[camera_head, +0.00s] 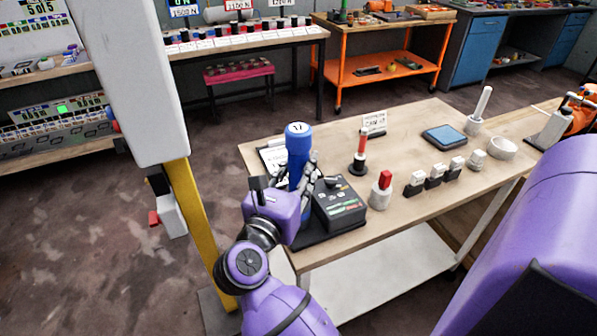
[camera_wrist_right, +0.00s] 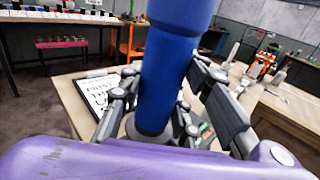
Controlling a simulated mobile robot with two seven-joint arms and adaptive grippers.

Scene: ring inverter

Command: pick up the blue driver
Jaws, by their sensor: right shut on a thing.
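My left gripper is not in view.
A black box with buttons (camera_head: 340,207) is close to the right of the gripper. A red-and-black post (camera_head: 360,152), a red-topped bottle (camera_head: 381,190) and several small blocks stand farther right. The table's middle (camera_head: 415,140) has free room.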

